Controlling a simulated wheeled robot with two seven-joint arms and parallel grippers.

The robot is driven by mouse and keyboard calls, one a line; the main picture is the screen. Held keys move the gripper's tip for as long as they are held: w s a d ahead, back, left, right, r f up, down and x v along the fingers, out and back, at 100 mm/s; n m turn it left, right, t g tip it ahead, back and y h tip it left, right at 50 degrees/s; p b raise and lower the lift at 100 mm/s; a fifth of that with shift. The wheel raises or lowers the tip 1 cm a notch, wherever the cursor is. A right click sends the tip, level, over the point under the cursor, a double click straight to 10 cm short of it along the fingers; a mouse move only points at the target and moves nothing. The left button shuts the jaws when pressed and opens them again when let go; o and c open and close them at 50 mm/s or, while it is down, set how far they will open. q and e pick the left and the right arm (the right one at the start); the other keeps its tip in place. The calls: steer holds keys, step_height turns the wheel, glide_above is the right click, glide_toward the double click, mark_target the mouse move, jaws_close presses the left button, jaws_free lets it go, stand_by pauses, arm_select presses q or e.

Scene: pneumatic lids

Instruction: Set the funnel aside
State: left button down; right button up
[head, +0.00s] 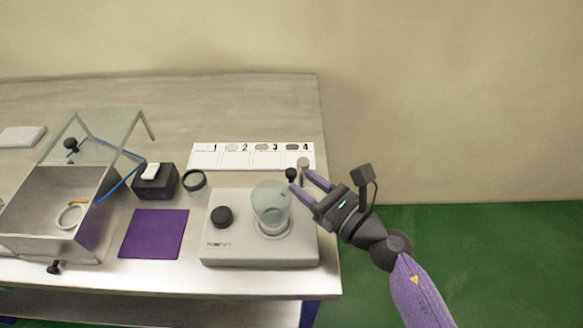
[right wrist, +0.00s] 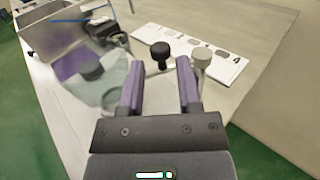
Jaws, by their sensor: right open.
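A translucent, pale green funnel-like vessel (head: 270,203) stands on the right part of a white machine (head: 260,256). I take it to be the funnel. It also shows at the left of the right wrist view (right wrist: 112,88), partly behind a finger. My right gripper (head: 300,180) is open and empty, just right of and behind the vessel. In the right wrist view a black knob (right wrist: 160,52) is seen beyond the gap between the two purple fingers (right wrist: 160,70). I cannot tell how far it is from the tips. My left gripper is not in view.
A beige knob (head: 303,162) stands beside the black one. Behind the machine lies a numbered card (head: 232,161). A dark ring-shaped jar (head: 194,182), purple mat (head: 153,234), black box (head: 155,181) and open clear-lidded bin (head: 88,228) are to the left. The table's back is clear.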

mark_target(295, 177)
steer(key=x, duration=0.4)
steer(key=shift+w, duration=0.1)
jaws_close()
steer(key=shift+f, duration=0.1)
stand_by(1.2)
